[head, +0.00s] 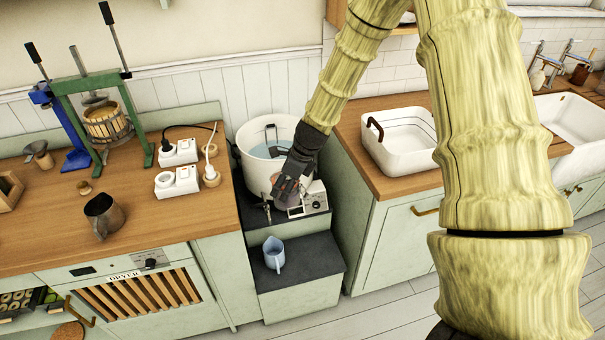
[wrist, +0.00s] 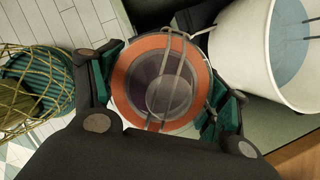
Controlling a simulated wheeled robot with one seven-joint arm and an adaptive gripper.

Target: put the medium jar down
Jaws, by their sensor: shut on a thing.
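The medium jar (wrist: 130,78) shows in the wrist view from above, with an orange ring around its round lid and metal clip wires across it. My gripper (wrist: 160,97) is shut on it, with green-padded fingers on its left and right sides. In the head view my gripper (head: 289,186) is low in front of the white pot, over the dark upper step (head: 312,222). The jar is mostly hidden there by the fingers. I cannot tell whether its base touches the step.
The white pot (head: 252,172) of water stands close behind my gripper; it also shows in the wrist view (wrist: 240,50). A control box (head: 312,202) is just right. A blue jug (head: 273,254) stands on the lower step. Wooden counters flank the steps.

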